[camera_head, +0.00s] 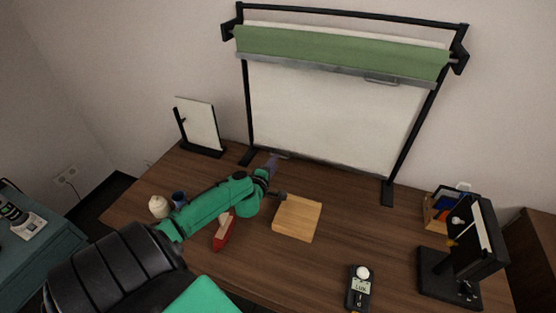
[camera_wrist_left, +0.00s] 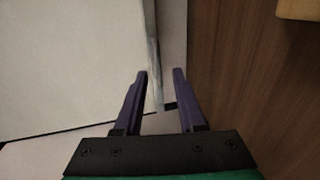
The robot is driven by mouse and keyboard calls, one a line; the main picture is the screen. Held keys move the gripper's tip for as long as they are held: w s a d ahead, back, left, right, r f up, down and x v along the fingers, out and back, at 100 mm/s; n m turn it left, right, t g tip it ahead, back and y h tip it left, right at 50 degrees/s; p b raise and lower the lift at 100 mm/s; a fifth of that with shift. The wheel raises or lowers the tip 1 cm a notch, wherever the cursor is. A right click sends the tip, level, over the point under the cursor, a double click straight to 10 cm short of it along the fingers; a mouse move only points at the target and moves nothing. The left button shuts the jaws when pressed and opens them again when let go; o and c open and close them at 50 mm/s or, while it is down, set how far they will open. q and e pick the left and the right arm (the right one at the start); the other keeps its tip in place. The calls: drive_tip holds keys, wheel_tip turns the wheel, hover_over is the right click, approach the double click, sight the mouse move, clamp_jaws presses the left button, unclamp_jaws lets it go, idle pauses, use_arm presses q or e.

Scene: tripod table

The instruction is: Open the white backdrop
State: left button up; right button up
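The white backdrop (camera_head: 335,115) hangs in a black stand at the back of the table, below a green sheet (camera_head: 340,53) with a grey bar along its lower edge. The white sheet reaches down close to the tabletop. My left gripper (camera_head: 277,157) is at the backdrop's lower edge, left of its middle. In the left wrist view, the purple fingers (camera_wrist_left: 159,72) are apart, with the backdrop's thin lower bar (camera_wrist_left: 153,45) running between them. I see no clear contact between fingers and bar. The white sheet (camera_wrist_left: 70,60) fills the left of that view. My right gripper is not in view.
On the wooden table (camera_head: 300,265) are a wooden block (camera_head: 297,218), a red object (camera_head: 224,233), a light meter (camera_head: 360,288) and a dark device (camera_head: 465,255). A small white panel (camera_head: 197,124) stands left of the frame. Bare tabletop lies right of the block.

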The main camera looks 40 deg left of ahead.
use_arm(q)
drive_tip(key=shift+x, duration=1.95)
clamp_jaws()
